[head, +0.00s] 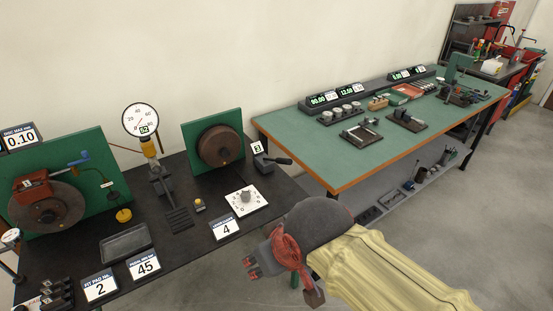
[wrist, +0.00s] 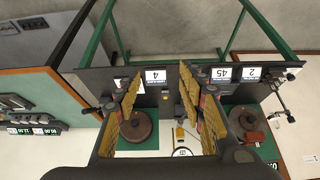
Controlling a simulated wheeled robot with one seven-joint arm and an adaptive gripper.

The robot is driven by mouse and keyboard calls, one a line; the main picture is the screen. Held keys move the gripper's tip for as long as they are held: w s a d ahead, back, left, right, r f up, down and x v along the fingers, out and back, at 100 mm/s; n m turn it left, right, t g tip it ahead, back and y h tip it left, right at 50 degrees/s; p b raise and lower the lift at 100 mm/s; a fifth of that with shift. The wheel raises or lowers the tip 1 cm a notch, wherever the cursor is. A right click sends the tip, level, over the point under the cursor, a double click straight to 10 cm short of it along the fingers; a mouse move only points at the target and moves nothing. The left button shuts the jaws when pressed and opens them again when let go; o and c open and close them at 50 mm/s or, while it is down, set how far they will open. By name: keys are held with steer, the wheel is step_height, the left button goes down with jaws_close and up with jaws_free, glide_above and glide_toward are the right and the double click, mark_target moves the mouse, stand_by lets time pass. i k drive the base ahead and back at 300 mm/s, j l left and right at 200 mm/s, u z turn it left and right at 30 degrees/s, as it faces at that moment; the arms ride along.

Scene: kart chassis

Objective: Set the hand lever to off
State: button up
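The hand lever (head: 278,160) is a black handle on a dark base at the right end of the black bench, beside the plate marked 3. It points to the right and looks nearly level. In the wrist view, which is upside down, a dark lever-like part (wrist: 106,107) shows near the left finger, partly hidden. My gripper (head: 275,265) hangs in front of the bench's right front edge, apart from the lever. In the wrist view my gripper (wrist: 165,100) has its yellow-padded fingers spread, with nothing held. I cannot read an off mark.
The brown drum (head: 221,147) on a green board stands left of the lever. A white dial plate (head: 246,200) and a card marked 4 (head: 225,228) lie in front. A pedal (head: 178,217) stands further left. The green-topped table (head: 330,165) is close on the right.

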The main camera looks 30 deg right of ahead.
mark_target(282, 161)
steer(key=i+l, duration=0.75)
steer(key=l+z, duration=0.05)
steer(key=l, duration=0.1)
